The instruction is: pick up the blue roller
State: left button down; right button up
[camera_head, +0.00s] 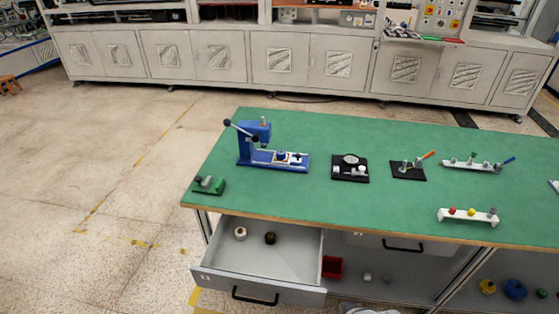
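A round blue object (515,290), likely the blue roller, sits on the lower shelf under the right part of the green table. It stands between a yellow object (487,287) and a small green one (541,293). From here I cannot tell its exact shape. Neither my left nor my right gripper shows in the head view, and nothing is seen touching the blue object.
The green table (270,205) carries a blue press (255,150), black fixtures and white racks. An open drawer (265,260) at the front left holds two small round parts. A red bin (332,267) is beside it. Floor at left is clear.

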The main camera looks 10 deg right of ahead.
aim_at(280, 156)
jog(key=i+j+z, duration=0.2)
jog(key=i, duration=0.2)
jog(key=i+j+z, duration=0.2)
jog(key=i, duration=0.2)
jog(key=i+j+z, duration=0.2)
jog(key=i, duration=0.2)
